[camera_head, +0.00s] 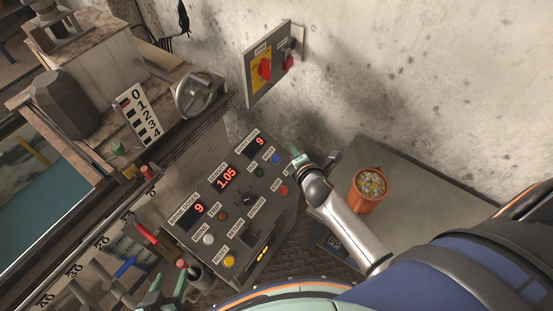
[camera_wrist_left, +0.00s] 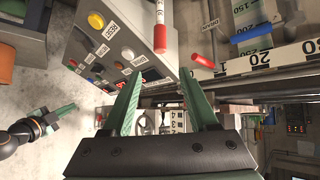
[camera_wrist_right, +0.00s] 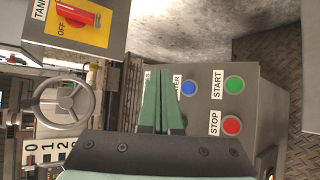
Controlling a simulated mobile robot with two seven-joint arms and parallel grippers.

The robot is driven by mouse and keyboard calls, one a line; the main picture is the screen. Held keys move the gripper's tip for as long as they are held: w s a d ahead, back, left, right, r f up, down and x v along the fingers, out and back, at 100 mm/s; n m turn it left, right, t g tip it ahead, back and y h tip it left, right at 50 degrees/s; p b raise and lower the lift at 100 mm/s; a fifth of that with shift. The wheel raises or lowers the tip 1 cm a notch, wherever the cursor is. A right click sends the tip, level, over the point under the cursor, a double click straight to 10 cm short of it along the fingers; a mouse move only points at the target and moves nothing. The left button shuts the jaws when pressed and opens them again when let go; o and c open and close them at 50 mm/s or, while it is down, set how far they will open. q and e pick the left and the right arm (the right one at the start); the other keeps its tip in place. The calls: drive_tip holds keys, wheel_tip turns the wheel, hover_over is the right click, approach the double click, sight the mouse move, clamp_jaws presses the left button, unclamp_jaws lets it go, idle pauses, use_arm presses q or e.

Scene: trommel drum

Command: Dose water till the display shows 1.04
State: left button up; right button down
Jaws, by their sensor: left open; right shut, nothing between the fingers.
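The control panel (camera_head: 235,225) has a middle red display (camera_head: 227,178) reading 1.05, apparently labelled density. A display at its lower left (camera_head: 199,208) reads 9, and one at its upper right (camera_head: 259,141) reads 9. The blue button (camera_head: 276,159) also shows in the right wrist view (camera_wrist_right: 189,88), beside a label ending in "TER" that the fingers partly cover. My right gripper (camera_head: 295,151) is shut and empty, just above the panel near the blue button; contact cannot be told. My left gripper (camera_head: 167,284) is open and empty by the panel's lower left corner.
Green start (camera_wrist_right: 234,84) and red stop (camera_wrist_right: 231,125) buttons sit near the blue one. A white button (camera_head: 208,239) and a yellow button (camera_head: 229,262) are lower left. A wall box with a red switch (camera_head: 264,69) and a handwheel (camera_head: 197,95) stand behind. An orange bucket (camera_head: 362,201) is at right.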

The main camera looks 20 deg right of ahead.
sight(276, 159)
drive_tip(key=w+f+b, duration=0.1)
drive_tip(key=f+b, duration=0.1)
drive_tip(key=w+a+f+b, duration=0.1)
drive_tip(key=f+b, duration=0.1)
drive_tip(key=b, duration=0.1)
drive_tip(key=f+b, duration=0.2)
drive_tip(key=shift+w+a+f+b, duration=0.3)
drive_tip(key=shift+w+f+b, duration=0.05)
drive_tip(key=shift+w, duration=0.05)
drive_tip(key=shift+w+a+f+b, duration=0.2)
drive_tip(key=shift+w+f+b, duration=0.05)
drive_tip(key=shift+f+b, duration=0.25)
use_arm(q)
wheel_tip(276, 159, down, 6)
drive_tip(key=shift+d+f, duration=0.15)
drive_tip(key=shift+d, duration=0.25)
use_arm(e)
drive_tip(key=shift+w+f, duration=0.1)
drive_tip(key=shift+w, duration=0.05)
use_arm(q)
drive_tip(key=shift+s, duration=0.15)
drive_tip(key=shift+w, duration=0.3)
drive_tip(key=shift+s+f, duration=0.1)
drive_tip(key=shift+s, duration=0.15)
drive_tip(key=shift+f, duration=0.1)
